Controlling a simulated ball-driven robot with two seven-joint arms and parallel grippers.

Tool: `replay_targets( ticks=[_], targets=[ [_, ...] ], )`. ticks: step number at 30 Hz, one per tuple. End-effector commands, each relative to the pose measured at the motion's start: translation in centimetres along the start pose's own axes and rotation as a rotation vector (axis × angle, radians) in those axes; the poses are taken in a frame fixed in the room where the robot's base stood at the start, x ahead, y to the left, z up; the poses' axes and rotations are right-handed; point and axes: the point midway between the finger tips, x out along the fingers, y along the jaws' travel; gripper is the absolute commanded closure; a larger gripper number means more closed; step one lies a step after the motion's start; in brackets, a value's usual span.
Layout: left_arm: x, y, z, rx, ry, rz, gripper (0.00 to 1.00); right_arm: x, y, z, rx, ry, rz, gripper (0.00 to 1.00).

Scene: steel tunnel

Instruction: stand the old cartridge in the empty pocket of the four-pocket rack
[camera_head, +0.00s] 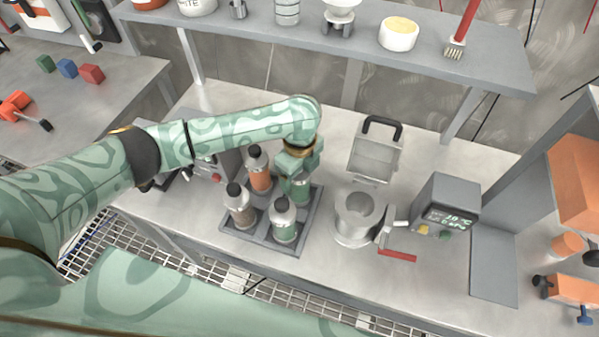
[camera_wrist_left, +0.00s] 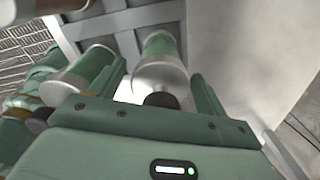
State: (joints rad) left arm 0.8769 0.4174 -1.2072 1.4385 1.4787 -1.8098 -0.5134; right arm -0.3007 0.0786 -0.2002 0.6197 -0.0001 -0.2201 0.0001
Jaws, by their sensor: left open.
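The four-pocket rack (camera_head: 254,243) sits on the steel bench. A cartridge with a green band (camera_head: 302,192) stands upright in its back right pocket, partly hidden by my left gripper (camera_head: 297,172). In the left wrist view, that cartridge (camera_wrist_left: 158,50), with its dark cap, lies between the two apart fingers of my left gripper (camera_wrist_left: 165,92). An orange-banded cartridge (camera_head: 260,175), a brown-banded cartridge (camera_head: 241,210) and another green-banded cartridge (camera_head: 285,228) stand in the other pockets. My right gripper is out of view.
Right of the rack, a metal housing (camera_head: 355,225) stands with its lid (camera_head: 374,158) up and a red-handled lever (camera_head: 397,255) beside it. A display box (camera_head: 446,205) is farther right. A shelf (camera_head: 290,35) with containers runs above the back.

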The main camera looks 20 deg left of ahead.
Motion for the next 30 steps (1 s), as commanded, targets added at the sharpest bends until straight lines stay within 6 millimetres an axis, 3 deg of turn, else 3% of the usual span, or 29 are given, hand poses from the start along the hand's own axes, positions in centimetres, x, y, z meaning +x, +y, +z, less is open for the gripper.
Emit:
replay_targets(
  ticks=[9, 15, 20, 30],
  targets=[
    [-7.4, -0.1, 0.1, 0.000, -0.002, -0.004, 0.24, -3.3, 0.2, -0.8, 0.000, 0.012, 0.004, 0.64],
    [-10.8, -0.1, 0.0, 0.000, 0.000, -0.002, 0.24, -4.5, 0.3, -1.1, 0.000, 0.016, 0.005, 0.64],
    [-11.8, 0.0, 0.0, -0.001, 0.000, 0.001, 0.24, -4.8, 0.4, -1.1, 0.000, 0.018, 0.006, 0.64],
    [-11.8, 0.0, 0.0, -0.001, 0.001, 0.002, 0.24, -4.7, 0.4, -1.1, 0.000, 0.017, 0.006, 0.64]
  ],
)
